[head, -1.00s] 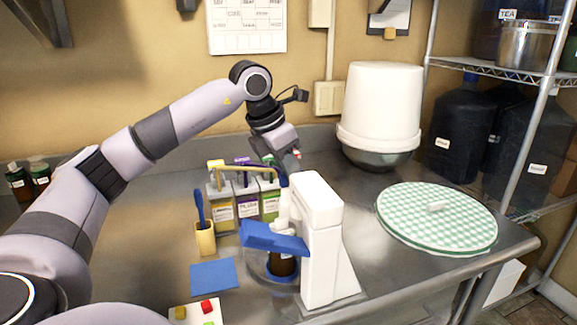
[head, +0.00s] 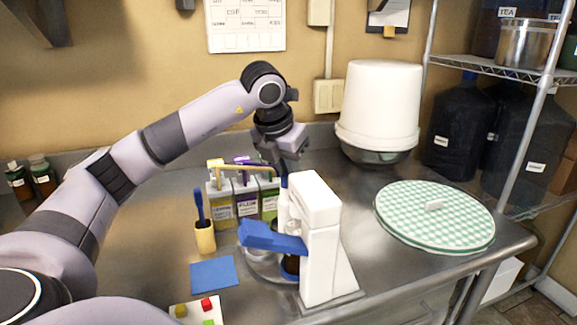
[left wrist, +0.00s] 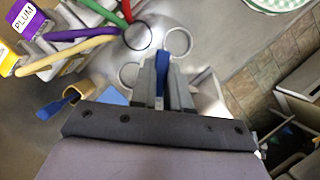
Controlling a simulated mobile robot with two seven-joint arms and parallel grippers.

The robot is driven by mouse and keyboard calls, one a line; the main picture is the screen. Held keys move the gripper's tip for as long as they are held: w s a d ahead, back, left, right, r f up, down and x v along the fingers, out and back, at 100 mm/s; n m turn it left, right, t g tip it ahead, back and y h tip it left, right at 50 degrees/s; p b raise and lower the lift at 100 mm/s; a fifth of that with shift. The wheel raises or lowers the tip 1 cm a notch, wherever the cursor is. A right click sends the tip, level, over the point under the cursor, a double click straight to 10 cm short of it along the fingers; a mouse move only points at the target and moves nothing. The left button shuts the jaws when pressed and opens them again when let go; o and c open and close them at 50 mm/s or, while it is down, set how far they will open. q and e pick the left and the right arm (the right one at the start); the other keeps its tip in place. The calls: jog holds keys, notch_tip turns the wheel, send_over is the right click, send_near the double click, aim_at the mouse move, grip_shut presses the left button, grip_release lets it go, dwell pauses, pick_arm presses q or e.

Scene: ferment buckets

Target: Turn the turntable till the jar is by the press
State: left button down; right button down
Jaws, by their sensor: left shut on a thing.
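The white press (head: 320,240) with its blue lever (head: 272,236) stands at the front middle of the bench. A dark brown jar (head: 291,265) is low beside the press column, partly hidden by it. A grey disc, seemingly the turntable (head: 258,268), shows under the lever, mostly hidden. My left gripper (head: 288,168) is behind the press top. In the left wrist view, my left gripper (left wrist: 163,78) is shut on an upright blue peg (left wrist: 178,42), beside round ring marks on the grey surface. Whether the peg joins the turntable is unclear. My right gripper is out of view.
Several labelled dispensers (head: 220,200) with coloured tubes stand left of the press. A yellow cup (head: 204,237) with a blue brush and a blue mat (head: 214,274) are in front. A white bucket (head: 380,105) and a green checkered disc (head: 437,225) are to the right.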

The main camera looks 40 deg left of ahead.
pick_arm(q)
jog(key=shift+n+y, duration=0.3)
jog(key=shift+n, duration=0.4)
jog(key=c, duration=1.1)
grip_release()
jog(key=v, duration=0.7)
jog(key=shift+r, duration=0.15)
